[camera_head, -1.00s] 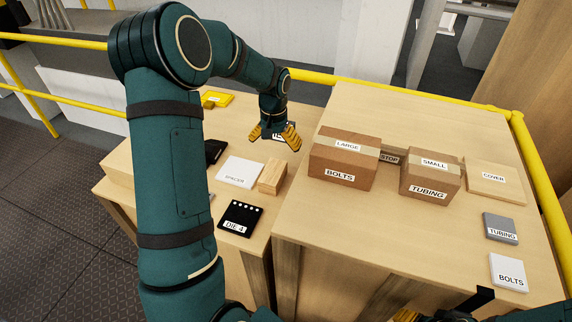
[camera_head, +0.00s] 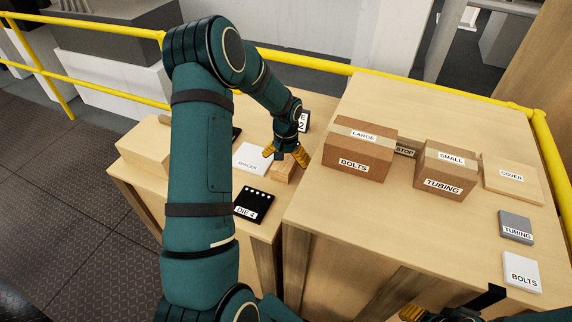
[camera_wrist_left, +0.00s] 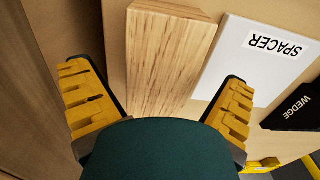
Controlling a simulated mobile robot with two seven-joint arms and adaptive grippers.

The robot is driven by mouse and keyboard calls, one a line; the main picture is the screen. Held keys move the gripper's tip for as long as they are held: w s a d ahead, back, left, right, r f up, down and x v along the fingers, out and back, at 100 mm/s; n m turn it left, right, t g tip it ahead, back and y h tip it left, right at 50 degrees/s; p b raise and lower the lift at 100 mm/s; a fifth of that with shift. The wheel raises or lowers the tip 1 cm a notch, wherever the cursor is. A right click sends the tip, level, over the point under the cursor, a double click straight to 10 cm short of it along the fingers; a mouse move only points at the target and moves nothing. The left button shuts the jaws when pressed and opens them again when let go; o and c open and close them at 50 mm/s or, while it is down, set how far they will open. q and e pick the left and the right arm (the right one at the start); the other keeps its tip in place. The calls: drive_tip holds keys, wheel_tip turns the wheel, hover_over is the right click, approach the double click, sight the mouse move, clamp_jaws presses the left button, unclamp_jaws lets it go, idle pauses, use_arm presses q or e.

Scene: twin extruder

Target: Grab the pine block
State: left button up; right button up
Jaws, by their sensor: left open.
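The pine block (camera_head: 283,173) is a light wooden block with visible grain on the lower left table, just right of the white SPACER plate (camera_head: 250,158). My left gripper (camera_head: 285,155) is open over the block, with its yellow fingers to either side of it. In the left wrist view the pine block (camera_wrist_left: 168,60) lies between the spread fingers, nearer the top of the picture. The fingers do not appear to touch it; their exact height is unclear. My right gripper (camera_head: 411,313) shows only as a yellow piece at the bottom edge.
The black DIE 4 plate (camera_head: 253,205) lies in front of the block. The higher table at right holds the BOLTS box (camera_head: 358,152) and TUBING box (camera_head: 444,172). A yellow rail (camera_head: 310,64) runs behind.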

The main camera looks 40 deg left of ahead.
use_arm(q)
wheel_tip(320, 180, down, 2)
drive_tip(key=shift+f, duration=0.15)
drive_tip(key=c, duration=1.4)
drive_tip(key=shift+o, duration=0.2)
